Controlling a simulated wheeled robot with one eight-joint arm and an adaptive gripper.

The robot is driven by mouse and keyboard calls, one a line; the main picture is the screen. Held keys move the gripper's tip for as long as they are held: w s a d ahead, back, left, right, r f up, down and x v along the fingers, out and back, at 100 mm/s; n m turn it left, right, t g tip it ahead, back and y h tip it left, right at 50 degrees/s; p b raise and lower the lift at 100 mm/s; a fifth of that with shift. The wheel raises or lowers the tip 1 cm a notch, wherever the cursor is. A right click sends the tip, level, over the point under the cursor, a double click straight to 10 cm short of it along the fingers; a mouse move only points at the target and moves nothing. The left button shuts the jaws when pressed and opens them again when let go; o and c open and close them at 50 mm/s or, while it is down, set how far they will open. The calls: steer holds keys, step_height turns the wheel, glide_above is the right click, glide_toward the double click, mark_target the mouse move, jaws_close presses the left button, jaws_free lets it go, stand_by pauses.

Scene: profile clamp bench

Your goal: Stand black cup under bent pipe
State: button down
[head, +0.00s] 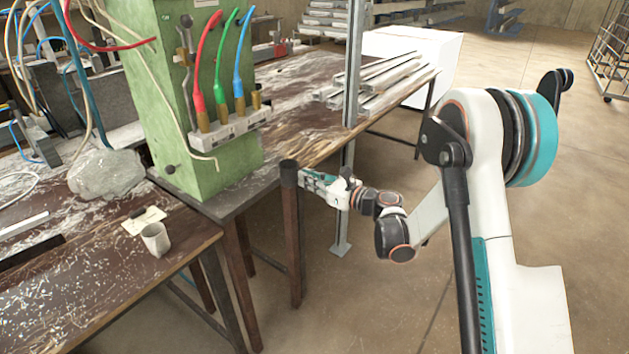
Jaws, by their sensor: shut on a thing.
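The black cup (289,173) is a small dark upright cylinder in the fingers of my gripper (300,178). My gripper is shut on it from the right, at the front edge of the bench by the green cabinet. The cup appears held in the air; its exact gap from the bench edge is hard to tell. A thin cream bent pipe (181,128) runs down the cabinet front and ends in a short hook near its lower part, left of the cup. I cannot be sure this is the pipe named.
The green cabinet (186,100) bears red, green and blue hoses on brass fittings. A pale cup (155,239) stands on the left bench (115,290) near a clear plastic bag (105,173). A grey metal post (352,70) rises behind my gripper. Floor is free at right.

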mark_target(297, 181)
steer(key=shift+f+x, duration=0.2)
steer(key=shift+x, duration=0.9)
steer(key=shift+f+x, duration=0.15)
steer(key=shift+x, duration=4.35)
steer(key=shift+f, duration=0.35)
steer(key=c, duration=1.7)
jaws_free()
steer(key=shift+f+v, duration=0.2)
steer(key=shift+v, duration=4.8)
